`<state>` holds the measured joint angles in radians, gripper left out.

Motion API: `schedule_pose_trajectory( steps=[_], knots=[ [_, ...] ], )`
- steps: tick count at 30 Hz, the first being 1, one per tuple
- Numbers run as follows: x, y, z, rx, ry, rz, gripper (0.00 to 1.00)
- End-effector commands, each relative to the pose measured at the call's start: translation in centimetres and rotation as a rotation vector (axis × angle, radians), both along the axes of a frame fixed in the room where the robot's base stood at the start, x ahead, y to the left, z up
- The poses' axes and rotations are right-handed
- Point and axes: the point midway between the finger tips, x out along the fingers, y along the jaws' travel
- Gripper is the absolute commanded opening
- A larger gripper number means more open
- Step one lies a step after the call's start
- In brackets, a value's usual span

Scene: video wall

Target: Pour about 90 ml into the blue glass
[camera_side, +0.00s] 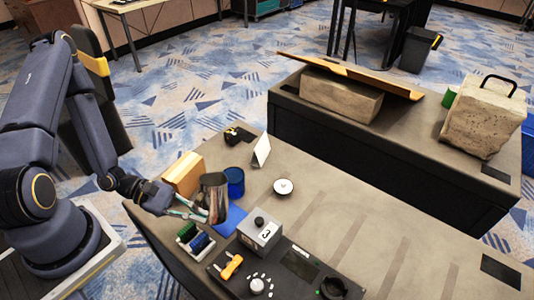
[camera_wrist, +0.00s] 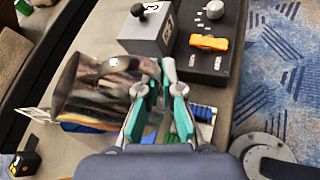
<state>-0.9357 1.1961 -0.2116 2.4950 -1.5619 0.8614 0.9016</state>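A shiny metal pitcher (camera_side: 214,198) stands nearly upright at the table's left part in the side view. It fills the left of the wrist view (camera_wrist: 95,92). My gripper (camera_side: 200,211) is at its left side; in the wrist view its fingers (camera_wrist: 156,92) are close together at the pitcher's handle side and look shut on it. The blue glass (camera_side: 235,180) stands upright just behind and right of the pitcher, apart from my fingers. I cannot make out the glass in the wrist view. The contents of both vessels cannot be seen.
A blue mat (camera_side: 233,220) lies beside the pitcher. A tan box (camera_side: 184,173), a white card (camera_side: 262,150) and a small round dish (camera_side: 283,187) stand nearby. A grey numbered box (camera_side: 260,232), a control panel (camera_side: 285,272) and a rack of coloured items (camera_side: 195,240) are in front.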

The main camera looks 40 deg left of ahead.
Motion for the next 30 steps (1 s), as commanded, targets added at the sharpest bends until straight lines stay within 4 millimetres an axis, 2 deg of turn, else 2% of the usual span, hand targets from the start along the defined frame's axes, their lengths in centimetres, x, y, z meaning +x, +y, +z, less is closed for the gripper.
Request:
schedule_pose_trajectory(
  steps=[13,24,30],
  knots=[
    [3.0,1.0,-0.4,-0.093,0.269,-0.006,0.00],
    [4.4,1.6,2.8,-0.171,0.499,-0.007,0.00],
    [4.9,1.7,3.5,-0.206,0.590,-0.006,0.00]
  ],
)
